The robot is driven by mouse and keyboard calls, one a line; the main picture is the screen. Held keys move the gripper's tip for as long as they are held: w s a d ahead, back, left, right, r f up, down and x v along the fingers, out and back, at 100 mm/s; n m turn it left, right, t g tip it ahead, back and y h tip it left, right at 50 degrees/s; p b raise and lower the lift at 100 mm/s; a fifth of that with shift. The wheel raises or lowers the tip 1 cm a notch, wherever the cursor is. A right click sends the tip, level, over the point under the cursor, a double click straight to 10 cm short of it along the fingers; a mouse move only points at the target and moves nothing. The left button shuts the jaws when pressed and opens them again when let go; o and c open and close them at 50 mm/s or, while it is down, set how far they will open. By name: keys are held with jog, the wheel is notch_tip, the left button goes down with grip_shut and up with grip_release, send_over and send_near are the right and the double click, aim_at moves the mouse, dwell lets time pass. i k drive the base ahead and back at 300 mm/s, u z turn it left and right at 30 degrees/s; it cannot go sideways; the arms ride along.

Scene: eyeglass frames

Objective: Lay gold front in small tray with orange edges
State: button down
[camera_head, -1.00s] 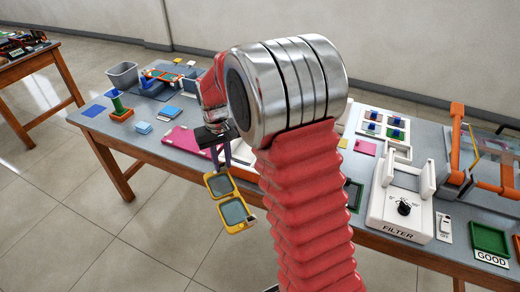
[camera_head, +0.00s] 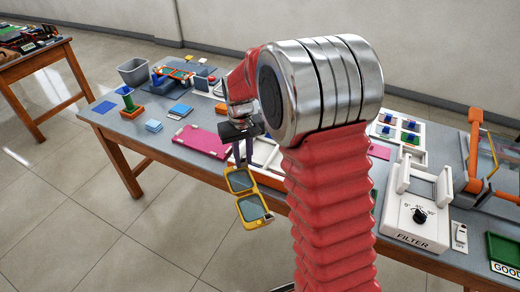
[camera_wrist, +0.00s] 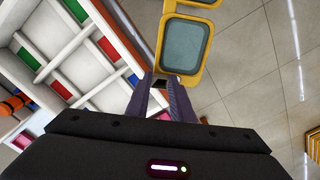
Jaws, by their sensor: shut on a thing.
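The gold front (camera_head: 264,217), a yellow frame with two grey lenses, hangs tilted from my gripper (camera_head: 243,162). My gripper is shut on one edge of it. The front is in the air off the table's near edge, over the floor. In the wrist view my fingertips (camera_wrist: 162,86) pinch the yellow rim of the front (camera_wrist: 186,46), whose far end is cut off at the top. An orange-edged piece (camera_head: 175,73) lies at the back left of the table; I cannot tell whether it is the small tray.
A white divided rack (camera_wrist: 70,55) with coloured compartments lies left of my fingers in the wrist view. A pink mat (camera_head: 203,141), a grey bin (camera_head: 132,72), a white FILTER device (camera_head: 415,215) and a green tray (camera_head: 503,250) stand on the table. My arm hides the table's middle.

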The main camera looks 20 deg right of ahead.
aim_at(262, 150)
jog(key=i, duration=0.95)
jog(key=u, duration=0.05)
